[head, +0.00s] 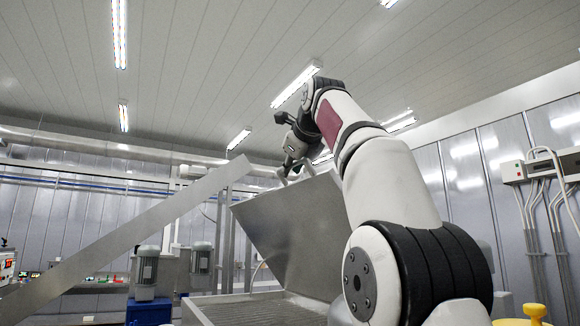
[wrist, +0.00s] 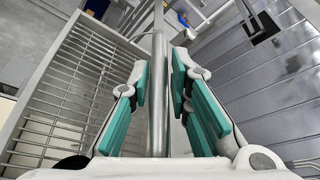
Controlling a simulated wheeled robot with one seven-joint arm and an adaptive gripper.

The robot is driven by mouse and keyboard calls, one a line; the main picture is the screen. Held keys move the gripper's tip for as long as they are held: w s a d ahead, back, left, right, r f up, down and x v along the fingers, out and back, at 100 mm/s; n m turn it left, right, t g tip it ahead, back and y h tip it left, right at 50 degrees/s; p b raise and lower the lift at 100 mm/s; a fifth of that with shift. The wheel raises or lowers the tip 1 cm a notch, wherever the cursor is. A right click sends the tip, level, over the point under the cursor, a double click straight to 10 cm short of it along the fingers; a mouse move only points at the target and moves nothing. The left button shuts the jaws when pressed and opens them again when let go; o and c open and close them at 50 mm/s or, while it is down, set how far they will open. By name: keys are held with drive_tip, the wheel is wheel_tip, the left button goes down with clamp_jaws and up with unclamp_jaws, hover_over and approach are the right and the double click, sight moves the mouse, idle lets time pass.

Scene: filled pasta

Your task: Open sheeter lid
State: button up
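The sheeter lid (head: 290,235) is a flat grey metal panel. In the head view it stands raised and tilted above the sheeter body (head: 205,312). My gripper (head: 287,177) is at the lid's upper edge. In the wrist view my gripper (wrist: 160,85) has its teal-padded fingers on both sides of a round metal bar (wrist: 158,45), closed up close against it. The bar looks like the lid's handle and runs between the fingers toward the palm. Where the handle joins the lid is hidden in the head view.
A slotted metal grate (wrist: 65,95) lies left of the bar in the wrist view. A long slanted metal beam (head: 130,235) crosses the left of the head view. Grey-topped motors (head: 147,265) stand behind. A control box (head: 513,171) hangs on the right wall.

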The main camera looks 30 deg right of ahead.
drive_tip(key=shift+o, duration=0.5)
drive_tip(key=shift+s+r, duration=0.1)
drive_tip(key=shift+s, duration=0.05)
drive_tip(key=v, duration=1.1)
drive_tip(key=shift+s, duration=0.35)
drive_tip(key=shift+a, duration=0.1)
